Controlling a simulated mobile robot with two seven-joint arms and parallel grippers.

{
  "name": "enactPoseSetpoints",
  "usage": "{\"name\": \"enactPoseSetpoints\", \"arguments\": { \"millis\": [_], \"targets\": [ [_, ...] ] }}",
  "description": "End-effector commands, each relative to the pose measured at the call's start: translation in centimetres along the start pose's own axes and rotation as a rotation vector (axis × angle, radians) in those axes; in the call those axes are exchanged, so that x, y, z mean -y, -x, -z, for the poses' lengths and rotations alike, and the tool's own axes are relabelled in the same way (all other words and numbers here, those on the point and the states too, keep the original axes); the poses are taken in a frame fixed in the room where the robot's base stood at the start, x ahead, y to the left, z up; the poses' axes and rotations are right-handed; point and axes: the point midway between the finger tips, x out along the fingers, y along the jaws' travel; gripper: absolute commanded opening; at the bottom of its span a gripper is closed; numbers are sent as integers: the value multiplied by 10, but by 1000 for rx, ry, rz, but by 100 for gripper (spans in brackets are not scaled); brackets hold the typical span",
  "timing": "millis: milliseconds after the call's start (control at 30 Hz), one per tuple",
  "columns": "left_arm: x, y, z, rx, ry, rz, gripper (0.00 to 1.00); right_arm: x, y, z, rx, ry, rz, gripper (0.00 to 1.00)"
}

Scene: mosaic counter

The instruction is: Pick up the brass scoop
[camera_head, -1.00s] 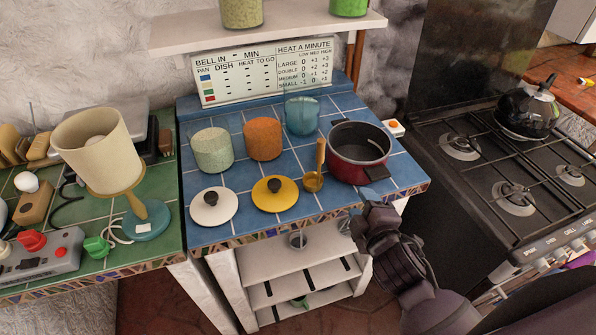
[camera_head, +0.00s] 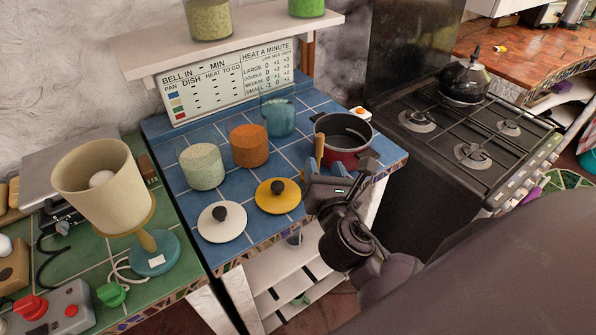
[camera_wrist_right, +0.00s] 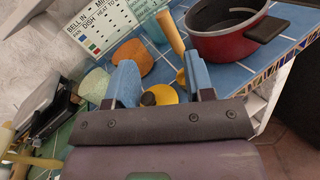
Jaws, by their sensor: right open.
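The brass scoop stands on the blue-tiled counter (camera_head: 228,217) beside the dark red pot (camera_head: 345,155). In the head view its upright handle (camera_head: 319,146) shows above my right gripper (camera_head: 314,170), which hides its bowl. In the right wrist view the handle (camera_wrist_right: 170,32) rises ahead of the open blue fingers (camera_wrist_right: 160,78), nearer the right finger. The bowl is partly hidden behind that finger. The right gripper is open with nothing seen held between its fingers. My left gripper is not in view.
A yellow lid (camera_head: 268,199) and a white lid (camera_head: 232,226) lie at the counter's front. Green-speckled (camera_head: 202,168), orange (camera_head: 249,147) and blue-glass (camera_head: 279,118) canisters stand behind. A lamp (camera_head: 105,187) is at left, a stove (camera_head: 440,140) at right.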

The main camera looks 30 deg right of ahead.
Motion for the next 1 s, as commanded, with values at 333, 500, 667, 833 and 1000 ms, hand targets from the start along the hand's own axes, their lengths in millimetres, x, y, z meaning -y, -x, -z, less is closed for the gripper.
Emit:
{"name": "enactPoseSetpoints", "arguments": {
  "millis": [333, 500, 667, 833, 1000],
  "targets": [
    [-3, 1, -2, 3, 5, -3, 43, 6, -2, -3, 10, 306, 37, 48],
    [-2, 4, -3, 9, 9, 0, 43, 6, -23, -3, 11, 312, 37, 48],
    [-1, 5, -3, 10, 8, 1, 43, 7, -45, -3, 10, 310, 37, 48],
    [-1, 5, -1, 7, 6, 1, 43, 8, -56, -3, 10, 309, 37, 48],
    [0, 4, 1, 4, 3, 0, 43, 8, -70, -1, 9, 308, 36, 48]
  ]
}}
